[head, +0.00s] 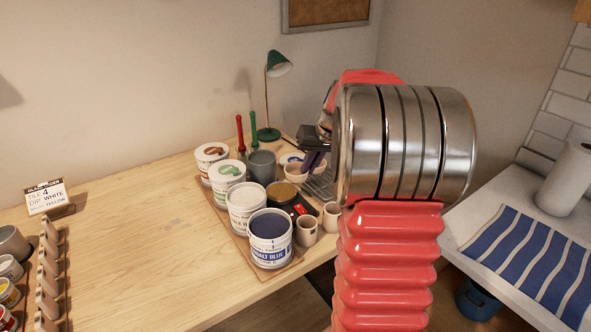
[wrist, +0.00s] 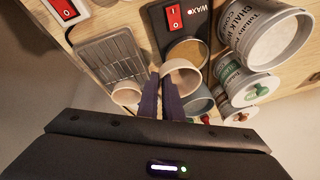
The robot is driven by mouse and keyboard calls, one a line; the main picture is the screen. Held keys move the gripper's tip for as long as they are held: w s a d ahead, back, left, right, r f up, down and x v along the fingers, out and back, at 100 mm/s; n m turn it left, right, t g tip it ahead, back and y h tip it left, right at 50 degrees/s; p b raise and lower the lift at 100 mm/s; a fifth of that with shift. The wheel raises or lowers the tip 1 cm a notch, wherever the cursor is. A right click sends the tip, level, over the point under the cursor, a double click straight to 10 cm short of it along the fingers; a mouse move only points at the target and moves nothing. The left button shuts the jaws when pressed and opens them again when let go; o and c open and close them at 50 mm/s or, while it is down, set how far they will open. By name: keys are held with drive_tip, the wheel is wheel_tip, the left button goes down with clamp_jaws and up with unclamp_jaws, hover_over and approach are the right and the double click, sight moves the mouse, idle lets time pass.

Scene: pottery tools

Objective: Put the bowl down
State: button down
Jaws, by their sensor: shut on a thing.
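The small cream bowl (head: 296,173) is at the far right end of the bench in the head view, partly covered by my fingers. In the wrist view the bowl (wrist: 184,77) shows its open mouth beside the wax pot. My gripper (head: 314,161) is shut on the bowl's near rim, with the dark purple fingers (wrist: 162,92) at its left edge in the wrist view. I cannot tell whether the bowl's base touches anything. My wrist hides part of the area on the right.
A second pale cup (wrist: 126,94) is beside the metal rack (wrist: 105,58). The wax pot (wrist: 187,50) with a red switch is close by. Glaze tubs, including cobalt blue (head: 270,240), crowd a board. Two small mugs (head: 306,230) stand near the edge. The bench's left middle (head: 150,240) is clear.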

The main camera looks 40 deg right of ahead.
drive_tip(key=s+d+r, duration=0.4)
drive_tip(key=s+d, duration=0.3)
drive_tip(key=s, duration=0.2)
drive_tip(key=shift+s, duration=0.2)
drive_tip(key=shift+d, duration=0.1)
